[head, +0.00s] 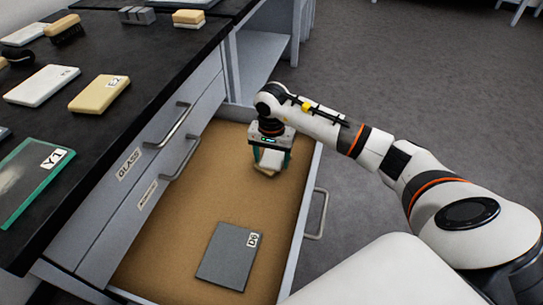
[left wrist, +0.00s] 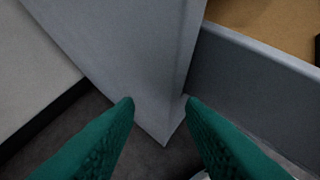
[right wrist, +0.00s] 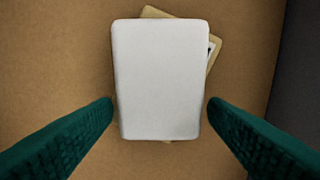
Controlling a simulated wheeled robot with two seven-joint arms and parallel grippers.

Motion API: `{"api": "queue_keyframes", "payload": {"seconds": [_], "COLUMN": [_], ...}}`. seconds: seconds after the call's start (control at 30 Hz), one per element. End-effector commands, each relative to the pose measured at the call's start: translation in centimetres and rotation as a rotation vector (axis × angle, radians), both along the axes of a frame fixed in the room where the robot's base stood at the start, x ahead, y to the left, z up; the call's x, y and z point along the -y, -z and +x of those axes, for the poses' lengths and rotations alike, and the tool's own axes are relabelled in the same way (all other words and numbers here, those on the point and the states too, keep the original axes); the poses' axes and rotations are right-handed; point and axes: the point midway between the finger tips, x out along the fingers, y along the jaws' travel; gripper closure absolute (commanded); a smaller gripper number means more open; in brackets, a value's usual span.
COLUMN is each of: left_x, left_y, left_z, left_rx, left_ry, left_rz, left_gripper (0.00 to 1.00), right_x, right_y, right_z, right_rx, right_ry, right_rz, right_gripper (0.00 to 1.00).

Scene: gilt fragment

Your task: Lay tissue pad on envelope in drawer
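The white tissue pad (right wrist: 160,80) lies over the tan envelope (right wrist: 155,12) in the open drawer (head: 190,185). The envelope is turned relative to the pad and mostly hidden; a corner and part of its label show. The pad (head: 270,159) also shows in the head view under my right gripper (head: 270,164). In the right wrist view my right gripper's fingers (right wrist: 160,106) stand on either side of the pad, with narrow gaps, open. My left gripper (left wrist: 160,100) is open and empty, beside a grey panel edge outside the drawer.
A grey block labelled D6 (head: 228,256) lies in the drawer's near part; bare floor lies between. The black countertop (head: 115,140) holds a glass plate (head: 30,180), a white block (head: 42,86), a tan block (head: 99,94) and other items. The drawer's walls surround my right gripper.

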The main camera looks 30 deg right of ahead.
Motion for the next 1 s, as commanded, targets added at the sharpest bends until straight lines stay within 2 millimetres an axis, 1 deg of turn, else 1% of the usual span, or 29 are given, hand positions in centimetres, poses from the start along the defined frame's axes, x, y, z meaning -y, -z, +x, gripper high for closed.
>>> {"api": "queue_keyframes", "payload": {"seconds": [0.37, 0.47, 0.57, 0.8, 0.83, 0.9, 1.0], "left_x": [0.0, -0.3, -0.8, -2.4, -2.6, -2.6, -2.6], "left_y": [0.0, 0.4, 1.0, 2.3, 2.3, 2.1, 1.9], "left_z": [-0.1, -0.8, -2.3, -7.4, -7.9, -7.9, -8.1], "left_rx": [-0.008, -0.059, -0.148, -0.418, -0.442, -0.448, -0.453], "left_ry": [0.001, -0.003, -0.012, -0.034, -0.035, -0.035, -0.036], "left_rz": [0.001, 0.012, 0.031, 0.087, 0.092, 0.093, 0.094], "left_gripper": [0.64, 0.64, 0.64, 0.64, 0.64, 0.64, 0.64], "right_x": [0.0, 0.0, 0.1, 0.1, 0.1, 0.1, 0.0], "right_y": [-0.1, -0.4, -2.4, -7.8, -8.4, -9.7, -11.0], "right_z": [0.0, 0.0, 0.1, 0.1, 0.1, 0.1, 0.1], "right_rx": [0.0, 0.0, 0.003, 0.003, 0.005, 0.003, 0.001], "right_ry": [0.0, 0.0, -0.001, -0.001, 0.0, 0.0, 0.0], "right_rz": [0.0, 0.0, -0.002, -0.002, -0.003, -0.001, 0.0], "right_gripper": [0.23, 0.23, 0.23, 0.23, 0.23, 0.23, 0.23]}}
